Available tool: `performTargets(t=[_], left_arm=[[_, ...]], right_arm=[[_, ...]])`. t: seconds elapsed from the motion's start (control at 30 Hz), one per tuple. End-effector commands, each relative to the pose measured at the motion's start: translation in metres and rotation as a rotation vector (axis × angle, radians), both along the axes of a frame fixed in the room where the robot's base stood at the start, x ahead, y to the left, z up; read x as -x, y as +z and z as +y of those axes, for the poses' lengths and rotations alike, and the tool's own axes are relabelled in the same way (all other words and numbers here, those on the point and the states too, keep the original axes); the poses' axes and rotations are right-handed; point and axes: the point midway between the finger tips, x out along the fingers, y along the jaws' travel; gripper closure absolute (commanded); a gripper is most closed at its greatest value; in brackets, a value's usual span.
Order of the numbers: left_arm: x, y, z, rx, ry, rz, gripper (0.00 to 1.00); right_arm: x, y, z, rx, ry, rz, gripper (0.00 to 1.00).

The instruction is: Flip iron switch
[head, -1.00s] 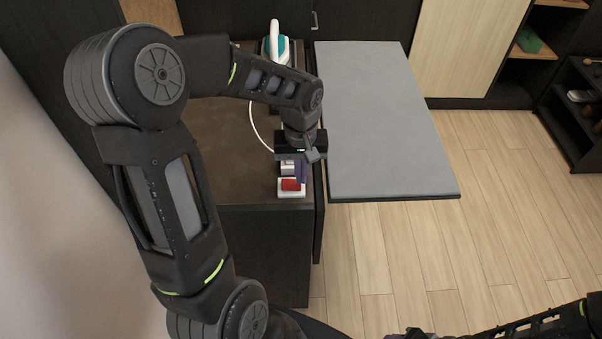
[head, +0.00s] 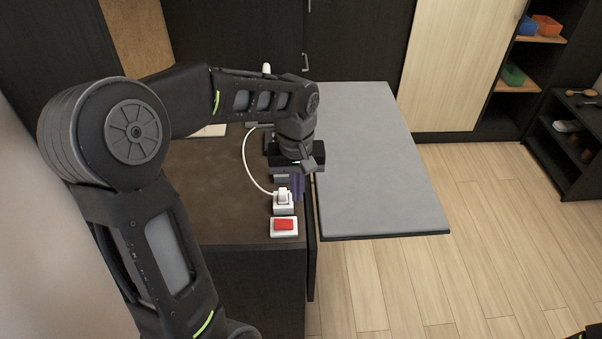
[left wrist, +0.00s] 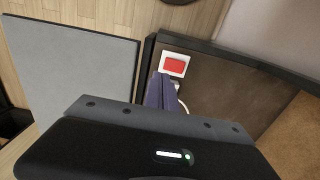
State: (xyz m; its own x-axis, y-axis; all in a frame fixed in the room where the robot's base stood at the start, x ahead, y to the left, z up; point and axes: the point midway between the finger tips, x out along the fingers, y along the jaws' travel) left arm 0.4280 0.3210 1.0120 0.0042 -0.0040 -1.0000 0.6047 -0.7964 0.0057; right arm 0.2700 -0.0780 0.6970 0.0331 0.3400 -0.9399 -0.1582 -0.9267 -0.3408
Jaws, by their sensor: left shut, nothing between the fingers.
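The red rocker switch (head: 284,225) sits in a white frame at the near right corner of the brown counter. It also shows in the left wrist view (left wrist: 174,65). My left gripper (head: 297,188) is beyond the switch, pointing down near the counter's right edge. Its fingers are shut and empty, apart from the switch, and show bluish in the left wrist view (left wrist: 161,92). A white plug with a cable (head: 283,198) stands just behind the switch. The iron is mostly hidden behind my left arm; only a white tip (head: 266,69) shows.
A grey ironing board (head: 375,165) lies close along the right side of the brown counter (head: 215,210). Dark cabinets stand behind, with open shelves (head: 535,85) at the far right.

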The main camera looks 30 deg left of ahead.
Motion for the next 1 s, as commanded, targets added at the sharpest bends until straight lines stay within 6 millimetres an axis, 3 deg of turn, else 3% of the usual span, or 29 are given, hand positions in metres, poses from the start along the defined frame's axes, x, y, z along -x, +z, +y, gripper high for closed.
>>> performTargets(t=[0.2, 0.33, 1.0], left_arm=[[-0.004, 0.038, -0.004, 0.000, -0.002, -0.002, 1.00], [-0.004, 0.050, -0.005, 0.001, -0.001, -0.001, 1.00], [-0.005, 0.051, -0.007, 0.003, -0.005, 0.001, 1.00]], right_arm=[[-0.001, -0.008, 0.001, -0.002, 0.001, -0.004, 0.52], [-0.001, -0.008, 0.001, -0.003, 0.002, -0.004, 0.52], [-0.001, -0.008, 0.001, -0.003, 0.002, -0.004, 0.52]])
